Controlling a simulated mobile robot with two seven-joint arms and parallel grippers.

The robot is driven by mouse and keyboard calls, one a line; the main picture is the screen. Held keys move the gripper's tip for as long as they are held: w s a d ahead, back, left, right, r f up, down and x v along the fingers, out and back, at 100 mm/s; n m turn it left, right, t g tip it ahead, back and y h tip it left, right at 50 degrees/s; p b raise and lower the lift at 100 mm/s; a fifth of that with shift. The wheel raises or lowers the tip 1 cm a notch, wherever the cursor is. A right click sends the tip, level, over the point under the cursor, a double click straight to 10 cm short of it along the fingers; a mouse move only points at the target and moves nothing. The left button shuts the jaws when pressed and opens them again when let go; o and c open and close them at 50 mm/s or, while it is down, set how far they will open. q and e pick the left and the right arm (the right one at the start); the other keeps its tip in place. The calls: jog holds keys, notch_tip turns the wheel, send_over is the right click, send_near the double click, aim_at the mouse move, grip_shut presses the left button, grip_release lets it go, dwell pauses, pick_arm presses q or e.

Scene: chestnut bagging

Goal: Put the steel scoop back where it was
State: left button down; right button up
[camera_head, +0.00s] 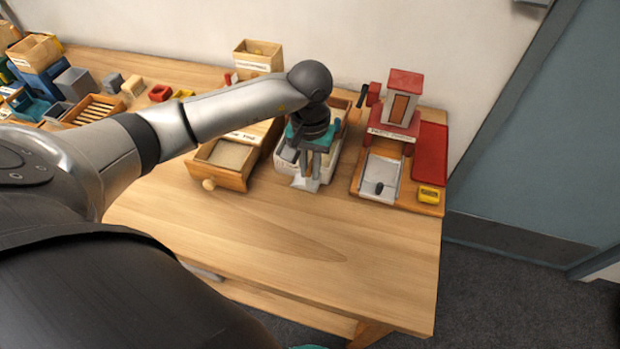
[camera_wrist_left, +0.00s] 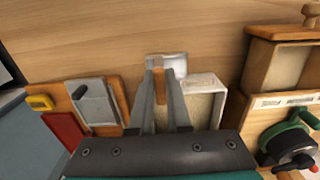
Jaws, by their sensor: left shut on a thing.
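My left gripper (camera_head: 309,178) reaches down over a white-walled box (camera_head: 327,171) at the back middle of the table. In the left wrist view its two grey fingers (camera_wrist_left: 166,66) are shut on a narrow brown piece that looks like the handle of the steel scoop (camera_wrist_left: 174,62). The scoop's pale metal pan shows just beyond the fingertips, beside the box (camera_wrist_left: 204,80). In the head view the scoop (camera_head: 303,184) shows at the box's front edge, partly hidden by the fingers. I cannot tell whether it touches the box or table. My right gripper is not in view.
A wooden box with an open drawer (camera_head: 227,158) stands left of the white box. On the right, a board carries a red-roofed stand (camera_head: 402,95), a grey plate (camera_head: 380,180) and a yellow item (camera_head: 429,195). The front of the table (camera_head: 290,240) is clear.

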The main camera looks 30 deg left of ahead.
aim_at(310, 167)
pick_arm(q)
jog(key=shift+f, duration=2.1)
jog(key=shift+f, duration=0.15)
jog(key=c, duration=0.9)
grip_release()
notch_tip(310, 167, up, 12)
jog(key=shift+r, duration=0.15)
